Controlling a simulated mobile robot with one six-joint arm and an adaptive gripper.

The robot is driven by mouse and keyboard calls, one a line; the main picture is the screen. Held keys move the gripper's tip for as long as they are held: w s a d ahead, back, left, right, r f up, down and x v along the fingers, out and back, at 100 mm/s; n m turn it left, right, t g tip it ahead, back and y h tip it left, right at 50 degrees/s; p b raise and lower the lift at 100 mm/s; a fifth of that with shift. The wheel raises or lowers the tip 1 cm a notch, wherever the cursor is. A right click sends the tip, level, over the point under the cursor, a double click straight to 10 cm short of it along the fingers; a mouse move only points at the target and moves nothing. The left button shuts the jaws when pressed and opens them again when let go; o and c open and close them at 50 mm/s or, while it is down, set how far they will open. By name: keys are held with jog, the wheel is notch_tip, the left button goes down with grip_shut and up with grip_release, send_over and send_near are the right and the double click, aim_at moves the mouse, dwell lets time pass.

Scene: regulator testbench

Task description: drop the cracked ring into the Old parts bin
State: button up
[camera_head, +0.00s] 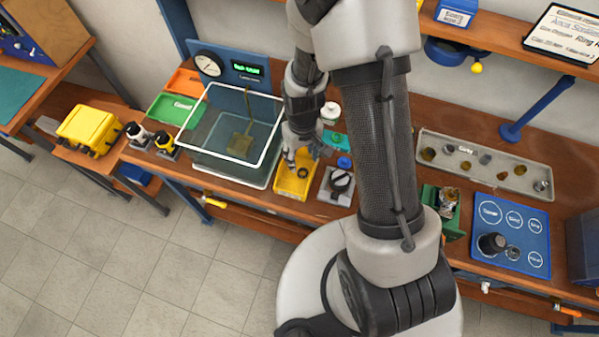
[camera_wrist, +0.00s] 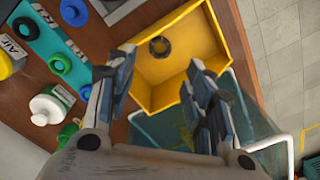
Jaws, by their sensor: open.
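A small dark ring (camera_wrist: 153,50) lies on the floor of an open yellow bin (camera_wrist: 208,38), near its far wall in the wrist view. A crack cannot be made out at this size. The ring also shows as a dark spot in the yellow bin (camera_head: 283,191) in the head view. No label on this bin is readable, so I cannot tell from the pictures that it is the Old parts bin. My gripper (camera_wrist: 161,62) is open and empty, fingers spread above the bin. In the head view my gripper (camera_head: 300,160) is over the bin's back part.
A glass tank (camera_head: 225,165) with a white rim stands left of the yellow bin. A grey block with a dark knob (camera_head: 338,185) stands right of it. A white bottle (camera_wrist: 48,106) and teal holder (camera_wrist: 50,50) are close by. A green bin (camera_head: 428,205) holds scraps further right.

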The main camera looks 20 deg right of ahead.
jog(key=shift+r, duration=0.15)
notch_tip(320, 180, up, 12)
dwell(0.4)
dwell(0.3)
jog(key=s+r+m+t+b, duration=0.1)
jog(key=s+r+t+b, duration=0.1)
jog(key=s+r+b, duration=0.2)
jog(key=s+r+t+b, duration=0.2)
jog(key=s+r+b, duration=0.2)
jog(key=s+r, duration=0.3)
jog(key=s, duration=0.4)
jog(key=shift+s+m+t, duration=0.25)
jog(key=shift+m+t, duration=0.05)
jog(key=shift+m, duration=0.1)
jog(key=shift+d, duration=0.1)
